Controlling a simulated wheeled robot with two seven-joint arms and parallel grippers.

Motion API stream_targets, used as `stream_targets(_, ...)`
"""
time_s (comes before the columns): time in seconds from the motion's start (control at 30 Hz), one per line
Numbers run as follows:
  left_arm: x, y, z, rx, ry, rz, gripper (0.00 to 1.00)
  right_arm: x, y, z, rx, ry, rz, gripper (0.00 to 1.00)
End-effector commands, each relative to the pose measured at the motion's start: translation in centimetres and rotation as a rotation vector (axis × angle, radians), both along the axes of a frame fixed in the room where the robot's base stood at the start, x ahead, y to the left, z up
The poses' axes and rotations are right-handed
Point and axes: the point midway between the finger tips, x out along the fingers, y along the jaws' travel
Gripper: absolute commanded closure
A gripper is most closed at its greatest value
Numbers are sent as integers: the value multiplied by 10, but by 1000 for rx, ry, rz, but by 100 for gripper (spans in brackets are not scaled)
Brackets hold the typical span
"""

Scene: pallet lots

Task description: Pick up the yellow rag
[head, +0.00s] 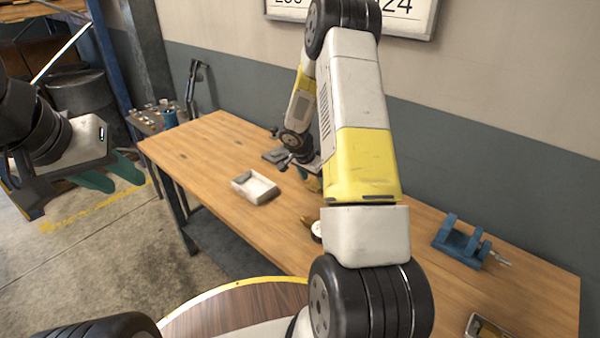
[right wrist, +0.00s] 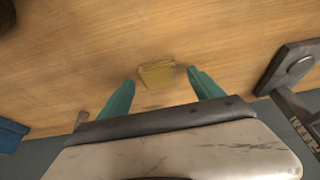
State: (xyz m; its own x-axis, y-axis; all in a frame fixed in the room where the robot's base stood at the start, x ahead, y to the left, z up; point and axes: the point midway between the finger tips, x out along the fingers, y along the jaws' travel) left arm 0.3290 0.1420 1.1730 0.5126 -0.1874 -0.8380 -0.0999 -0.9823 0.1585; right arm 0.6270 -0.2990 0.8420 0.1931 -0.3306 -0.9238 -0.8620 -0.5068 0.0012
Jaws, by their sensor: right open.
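The yellow rag (right wrist: 157,73) is a small folded piece lying on the wooden workbench (right wrist: 75,60). In the right wrist view it lies between and slightly beyond the green fingertips of my right gripper (right wrist: 161,80), which is open and empty. In the head view, a small part of the rag (head: 314,185) shows beside my right arm, which hides much of that gripper. My left gripper (head: 112,174) is open and empty, off the bench at the left, above the floor.
A white tray (head: 262,192) with a grey item sits left of the rag. A dark grey metal piece (right wrist: 288,66) lies near my right gripper. A blue vise-like fixture (head: 460,243) stands at the bench's right. A wall (head: 500,110) runs behind the bench.

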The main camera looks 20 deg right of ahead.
Motion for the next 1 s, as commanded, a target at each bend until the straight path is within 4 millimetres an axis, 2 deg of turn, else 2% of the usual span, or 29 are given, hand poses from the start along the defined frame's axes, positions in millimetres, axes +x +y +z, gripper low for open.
stream_targets(0.1, 0, 0, 0, 0, 0, 0, 64, 2, -2, -7, 2, -1, -1, 25)
stream_targets(0.3, 0, 0, 0, 0, 0, 0, 64, 2, -2, -7, 1, -2, 1, 25)
stream_targets(0.37, 0, 0, 0, 0, 0, 0, 64, 2, -2, -7, 0, -1, 0, 34)
stream_targets(0.63, 0, 0, 0, 0, 0, 0, 64, 1, -2, -6, 1, 0, 0, 87)
stream_targets(1.0, 0, 0, 0, 0, 0, 0, 64, 2, -2, -1, 0, -1, 0, 89)
